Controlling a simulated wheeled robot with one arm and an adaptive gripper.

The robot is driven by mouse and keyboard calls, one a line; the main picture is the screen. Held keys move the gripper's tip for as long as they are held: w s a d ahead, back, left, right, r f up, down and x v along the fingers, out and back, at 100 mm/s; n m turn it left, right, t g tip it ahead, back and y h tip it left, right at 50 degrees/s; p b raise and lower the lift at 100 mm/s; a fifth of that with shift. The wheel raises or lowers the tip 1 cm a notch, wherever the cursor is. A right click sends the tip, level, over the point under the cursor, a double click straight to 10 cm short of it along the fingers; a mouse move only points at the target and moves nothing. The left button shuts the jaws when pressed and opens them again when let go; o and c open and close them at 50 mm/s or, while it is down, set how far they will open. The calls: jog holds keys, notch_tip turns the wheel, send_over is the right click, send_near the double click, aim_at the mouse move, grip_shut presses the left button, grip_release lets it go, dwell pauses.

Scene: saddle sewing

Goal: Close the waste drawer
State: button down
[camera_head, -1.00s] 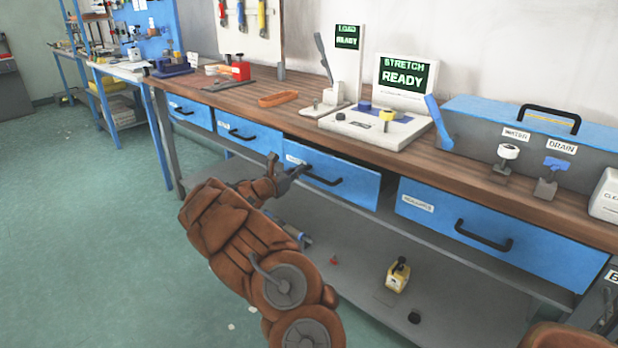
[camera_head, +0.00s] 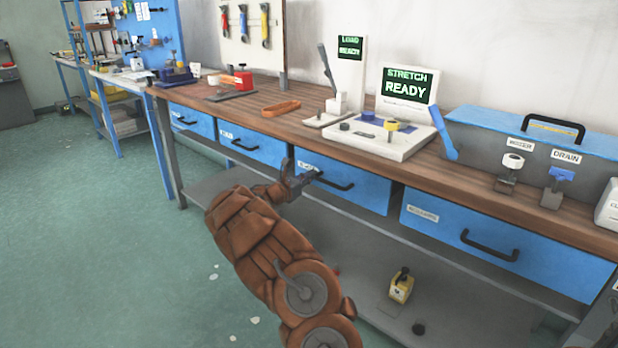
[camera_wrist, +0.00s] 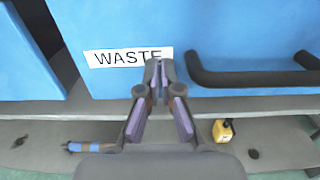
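The waste drawer (camera_head: 372,190) is a blue drawer with a dark bar handle, under the wooden worktop. It sits about flush with the drawers beside it in the head view; a small remaining gap cannot be ruled out. The wrist view shows its front with the "WASTE" label (camera_wrist: 105,58). My gripper (camera_head: 306,178) is at the left part of this front, left of the handle (camera_wrist: 245,78). In the wrist view my gripper's fingertips (camera_wrist: 158,68) are together, with nothing between them, overlapping the label's right end. Whether they touch the front is unclear.
Another blue drawer (camera_head: 520,240) is to the right, and a drawer (camera_head: 255,146) is to the left. A lower shelf (camera_head: 350,240) holds a small yellow bottle (camera_head: 401,288). The worktop (camera_head: 300,122) carries machines and tools. Green floor at left is open.

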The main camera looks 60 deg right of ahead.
jog(key=w+a, duration=0.3)
jog(key=a, duration=1)
jog(key=shift+a+p, duration=0.35)
jog(key=shift+p, duration=0.05)
